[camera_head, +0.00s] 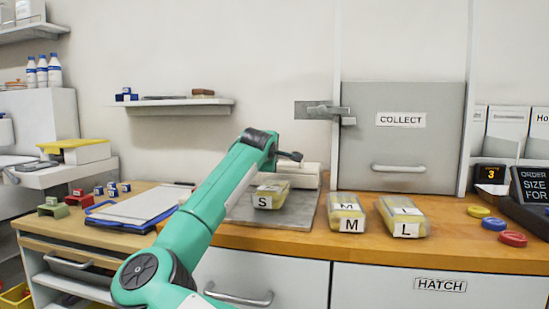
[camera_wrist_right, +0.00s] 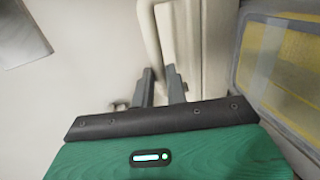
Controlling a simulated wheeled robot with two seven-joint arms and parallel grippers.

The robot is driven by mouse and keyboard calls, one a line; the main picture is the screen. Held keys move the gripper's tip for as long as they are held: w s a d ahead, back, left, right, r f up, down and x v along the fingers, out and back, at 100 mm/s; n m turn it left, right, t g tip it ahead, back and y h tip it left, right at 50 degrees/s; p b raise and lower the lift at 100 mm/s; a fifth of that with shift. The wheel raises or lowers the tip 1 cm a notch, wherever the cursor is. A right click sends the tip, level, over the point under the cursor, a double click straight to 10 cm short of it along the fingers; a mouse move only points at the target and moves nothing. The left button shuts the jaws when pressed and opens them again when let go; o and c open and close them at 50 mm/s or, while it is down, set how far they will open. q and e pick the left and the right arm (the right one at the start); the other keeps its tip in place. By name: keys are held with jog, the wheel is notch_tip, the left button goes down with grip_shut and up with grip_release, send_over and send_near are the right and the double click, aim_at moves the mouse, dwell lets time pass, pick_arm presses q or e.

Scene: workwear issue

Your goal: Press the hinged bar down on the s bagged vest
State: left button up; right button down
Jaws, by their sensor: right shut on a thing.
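The S bagged vest (camera_head: 270,195), a clear bag with yellow inside and an S label, lies on a grey plate (camera_head: 300,210) on the counter. A cream sealer with the hinged bar (camera_head: 300,170) stands at its back. My right gripper (camera_head: 290,156) is above the sealer, largely hidden behind my wrist. In the right wrist view its fingers (camera_wrist_right: 162,82) are shut at the cream bar's handle (camera_wrist_right: 150,35), and a bagged vest (camera_wrist_right: 285,65) is at the right. How far the bar is tilted is hard to tell. My left gripper is out of view.
M (camera_head: 347,212) and L (camera_head: 403,217) bagged vests lie to the right. The COLLECT hatch (camera_head: 402,140) is closed behind them. A clipboard (camera_head: 140,205) lies at left. Coloured discs (camera_head: 494,223) lie near the order screen (camera_head: 531,184) at right.

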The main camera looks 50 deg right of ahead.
jog(key=shift+f, duration=0.6)
jog(key=c, duration=1.5)
grip_release()
jog(key=shift+a, duration=0.15)
jog(key=shift+o, duration=0.5)
jog(key=shift+r, duration=0.15)
jog(key=shift+r, duration=0.1)
jog(key=p+v, duration=0.2)
jog(key=v, duration=1.2)
jog(key=shift+r, duration=0.15)
